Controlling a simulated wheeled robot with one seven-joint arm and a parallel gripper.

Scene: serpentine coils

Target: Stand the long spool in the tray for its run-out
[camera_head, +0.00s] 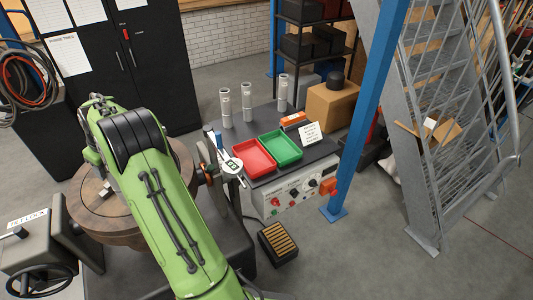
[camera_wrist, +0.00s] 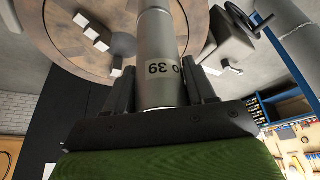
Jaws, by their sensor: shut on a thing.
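My gripper (camera_wrist: 160,72) is shut on a grey metal spool (camera_wrist: 158,38), with one dark finger on each side. The spool has black print that seems to read "0 39", and its far end runs out of the wrist view. In the head view my green arm hides the gripper and this spool. Several similar grey spools, of differing heights, stand upright on the dark bench top: left (camera_head: 226,107), middle (camera_head: 247,101) and right (camera_head: 283,92). A red tray (camera_head: 254,158) and a green tray (camera_head: 281,148) sit side by side in front of them, both looking empty.
A round brown wheel-like disc (camera_head: 174,205) is beside my arm; it also shows in the wrist view (camera_wrist: 75,30). A caliper (camera_head: 231,166) is left of the red tray. A white card (camera_head: 311,133) stands right of the green tray. A blue post (camera_head: 370,105) rises right of the bench.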

